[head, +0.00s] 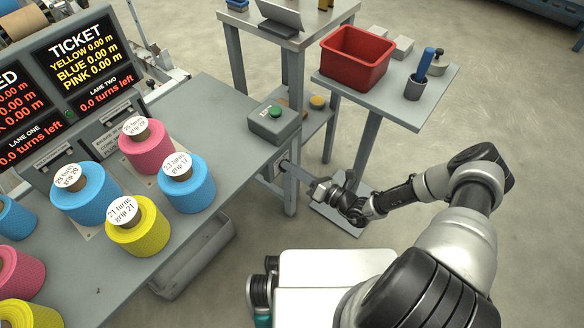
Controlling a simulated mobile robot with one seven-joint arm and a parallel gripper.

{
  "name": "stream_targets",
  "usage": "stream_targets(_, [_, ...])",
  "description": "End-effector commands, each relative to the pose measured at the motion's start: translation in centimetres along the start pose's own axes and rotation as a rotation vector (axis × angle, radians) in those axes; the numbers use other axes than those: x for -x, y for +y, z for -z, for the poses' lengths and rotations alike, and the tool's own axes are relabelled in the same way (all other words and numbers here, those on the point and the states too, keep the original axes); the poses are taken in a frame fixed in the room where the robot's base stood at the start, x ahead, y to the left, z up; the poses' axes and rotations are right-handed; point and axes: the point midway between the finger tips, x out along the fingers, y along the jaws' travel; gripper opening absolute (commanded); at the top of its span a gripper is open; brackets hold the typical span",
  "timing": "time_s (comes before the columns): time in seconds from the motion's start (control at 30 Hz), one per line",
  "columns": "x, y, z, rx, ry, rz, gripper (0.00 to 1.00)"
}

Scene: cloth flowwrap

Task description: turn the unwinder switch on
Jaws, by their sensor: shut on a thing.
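My gripper (297,172) reaches in from the right, low beside the end of the grey bench (226,98). Its fingers are shut on a small part at the bench end, just below the top. That part appears to be the unwinder switch (281,164), but it is small and mostly hidden by the fingers, so its on or off position cannot be made out. A grey box with a green button (275,111) sits on the bench corner above my gripper.
Pink, blue and yellow labelled rolls (187,185) stand on the bench before lit ticket displays (83,55). A side table (423,104) carries a red bin (356,56) and a grey cup (415,88). An orange-yellow button (317,101) sits behind the bench end. Open floor lies right.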

Motion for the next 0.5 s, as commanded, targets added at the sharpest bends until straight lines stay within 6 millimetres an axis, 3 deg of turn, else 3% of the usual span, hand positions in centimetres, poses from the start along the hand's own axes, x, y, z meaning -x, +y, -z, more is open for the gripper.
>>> stream_targets(0.5, [0.05, -0.05, -0.05, -0.036, -0.001, 0.001, 0.00])
